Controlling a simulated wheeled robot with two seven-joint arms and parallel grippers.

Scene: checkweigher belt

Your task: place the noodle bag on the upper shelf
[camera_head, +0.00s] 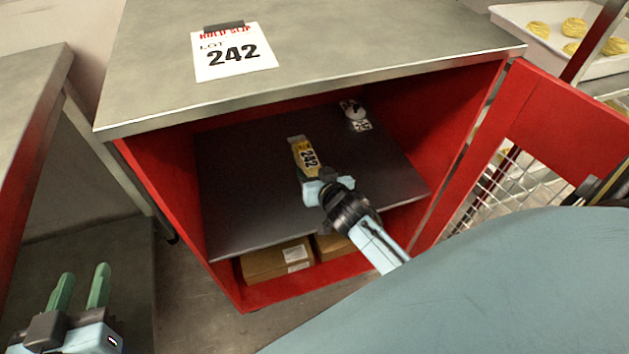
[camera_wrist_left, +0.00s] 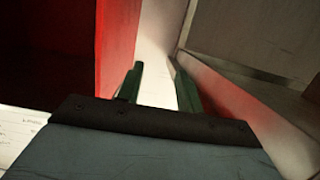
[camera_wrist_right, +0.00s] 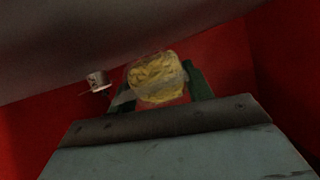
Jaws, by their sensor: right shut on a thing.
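The noodle bag (camera_head: 304,155) is a small yellow bag with a white label reading 242, inside the red cabinet over the dark upper shelf (camera_head: 235,195). My right gripper (camera_head: 316,182) reaches in from the front and is shut on the bag's near end. The right wrist view shows the yellow bag (camera_wrist_right: 158,78) between the green fingers, one partly hidden. I cannot tell whether the bag touches the shelf. My left gripper (camera_head: 80,288) is open and empty at the lower left, outside the cabinet; its parted fingers show in the left wrist view (camera_wrist_left: 160,85).
A small white-and-black item (camera_head: 353,109) and a patterned tag (camera_head: 361,126) sit at the shelf's back right. Cardboard boxes (camera_head: 277,262) stand below. The red mesh door (camera_head: 560,120) is open at right. A hold slip (camera_head: 233,52) lies on the cabinet top. The shelf's left side is clear.

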